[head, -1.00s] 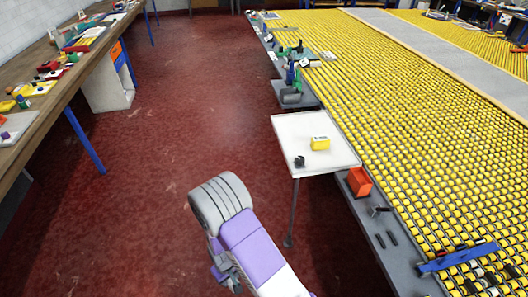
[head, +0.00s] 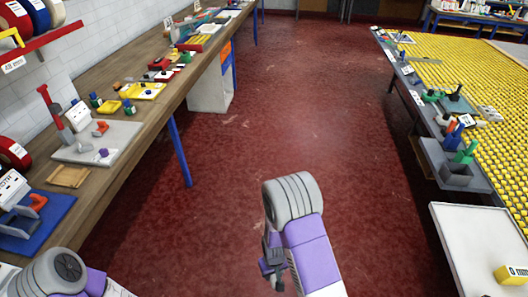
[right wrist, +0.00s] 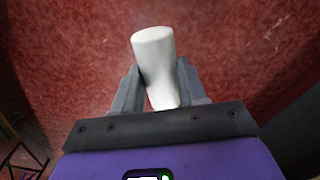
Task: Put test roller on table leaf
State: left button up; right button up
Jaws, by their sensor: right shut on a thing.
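My right gripper (right wrist: 160,85) is shut on a white cylinder, which I take to be the test roller (right wrist: 154,48). The roller stands out past the fingertips, with the red floor behind it in the right wrist view. In the head view my right gripper (head: 273,272) is small and partly hidden by my own arm, over the floor; the roller cannot be made out there. The white table leaf (head: 470,225) is at the lower right, cut by the frame edge, well apart from the gripper. My left arm shows at the bottom left, its gripper out of view.
A long wooden bench (head: 140,85) with tools lines the left. The red floor (head: 300,115) between is clear.

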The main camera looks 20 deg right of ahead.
aim_at(486, 235)
jog(key=z, duration=0.65)
jog(key=i, duration=1.15)
jog(key=z, duration=1.1)
